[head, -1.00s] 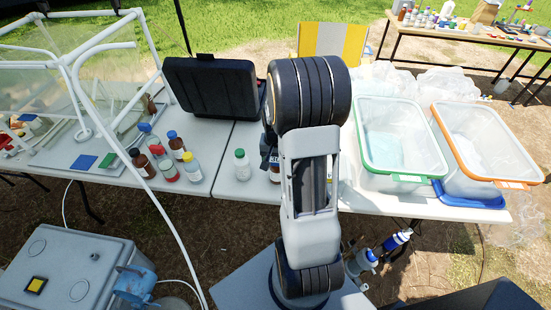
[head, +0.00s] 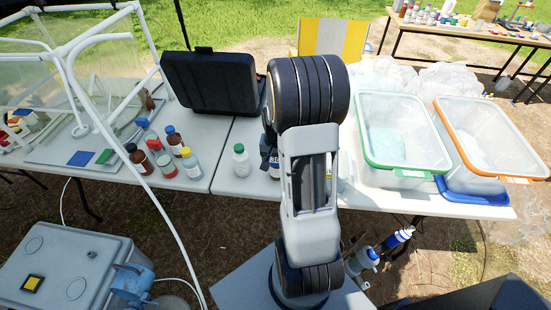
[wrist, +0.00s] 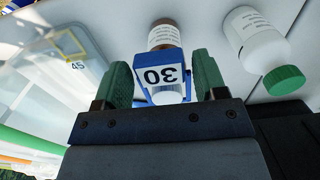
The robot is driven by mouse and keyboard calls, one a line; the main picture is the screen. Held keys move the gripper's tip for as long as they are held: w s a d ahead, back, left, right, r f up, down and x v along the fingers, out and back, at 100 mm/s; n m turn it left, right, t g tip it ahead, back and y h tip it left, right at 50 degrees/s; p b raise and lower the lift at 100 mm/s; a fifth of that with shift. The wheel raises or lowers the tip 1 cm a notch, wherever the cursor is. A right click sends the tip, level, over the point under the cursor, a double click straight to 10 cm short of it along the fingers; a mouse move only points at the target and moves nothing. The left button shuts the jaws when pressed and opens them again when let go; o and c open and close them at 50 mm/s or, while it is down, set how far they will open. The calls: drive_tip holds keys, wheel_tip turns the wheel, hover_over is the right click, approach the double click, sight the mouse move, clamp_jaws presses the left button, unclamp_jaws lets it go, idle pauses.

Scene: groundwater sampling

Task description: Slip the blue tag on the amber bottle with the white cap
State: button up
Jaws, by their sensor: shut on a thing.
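My gripper (wrist: 165,82) is shut on the blue tag (wrist: 163,57), which carries a white plate reading 30, between its two green fingers. The amber bottle (wrist: 162,32) shows its brown body and white label just beyond the tag. A white rounded part, which looks like its cap (wrist: 169,97), shows on the near side of the tag. The tag overlaps the bottle's cap end; I cannot tell whether it is fully around the neck.
A white bottle with a green cap (wrist: 262,48) stands close beside the gripper, also seen in the head view (head: 241,162). Several capped bottles stand further left. A black case (head: 210,82) lies behind. A green-rimmed bin (head: 367,150) and an orange-rimmed bin (head: 463,157) stand right.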

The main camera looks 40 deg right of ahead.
drive_tip(key=shift+f, duration=0.45)
drive_tip(key=o, duration=0.8)
wheel_tip(320, 180, up, 14)
drive_tip(key=shift+b, duration=0.4)
idle(0.6)
